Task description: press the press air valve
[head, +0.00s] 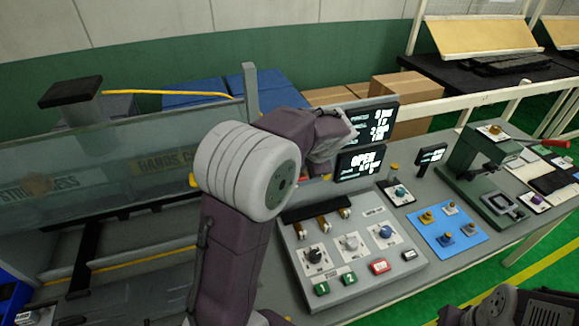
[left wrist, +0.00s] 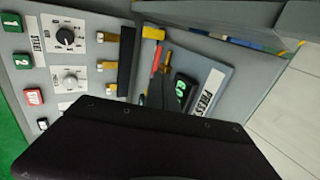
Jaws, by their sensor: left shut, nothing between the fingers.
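My left gripper (head: 322,160) is at the back of the grey control console, beyond its levers. In the left wrist view its dark fingers (left wrist: 160,88) are shut and empty. They point at a panel lettered PRESS (left wrist: 205,95) with a small green display. A red part (left wrist: 157,58) and a brass-coloured part (left wrist: 167,66) show right by the fingertips, with a yellow part (left wrist: 153,33) beyond. These look like the press air valve, but I cannot tell its exact shape or whether the fingers touch it. In the head view my arm hides this spot.
The console (head: 350,285) has knobs, levers and green and red buttons. Lit displays (head: 362,162) stand behind it. A blue plate (head: 447,228) and a green hand press (head: 490,165) are to the right. A clear guard (head: 110,180) is left. Part of my right arm (head: 505,308) shows at lower right.

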